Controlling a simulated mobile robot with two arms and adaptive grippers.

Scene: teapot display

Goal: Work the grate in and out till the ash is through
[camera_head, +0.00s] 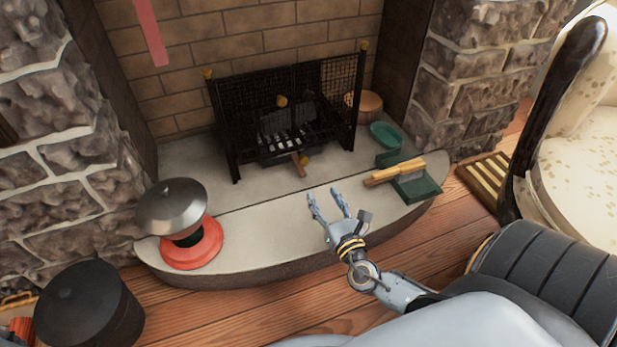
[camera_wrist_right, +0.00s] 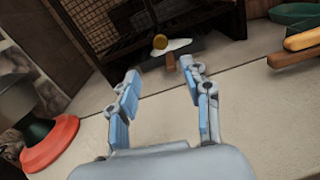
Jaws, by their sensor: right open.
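The black grate (camera_head: 283,143) sits low inside a black mesh fire guard (camera_head: 231,125) in the fireplace. A short wooden handle (camera_head: 299,165) sticks out at its front, beside a small brass knob (camera_head: 305,160). The wooden handle also shows in the right wrist view (camera_wrist_right: 170,62), below a pale patch that may be ash (camera_wrist_right: 180,47). My right gripper (camera_head: 326,195) is open and empty above the stone hearth. Its fingers point toward the grate, apart from the handle. The space under the grate is hidden. My left gripper is out of view.
A red-based stand with a metal dome (camera_head: 173,208) is on the hearth's left. A green dustpan with a wooden-handled brush (camera_head: 396,172) and a green bowl (camera_head: 385,136) are on the right. The hearth (camera_head: 265,220) is clear in the middle. A black lidded pot (camera_head: 88,305) stands lower left.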

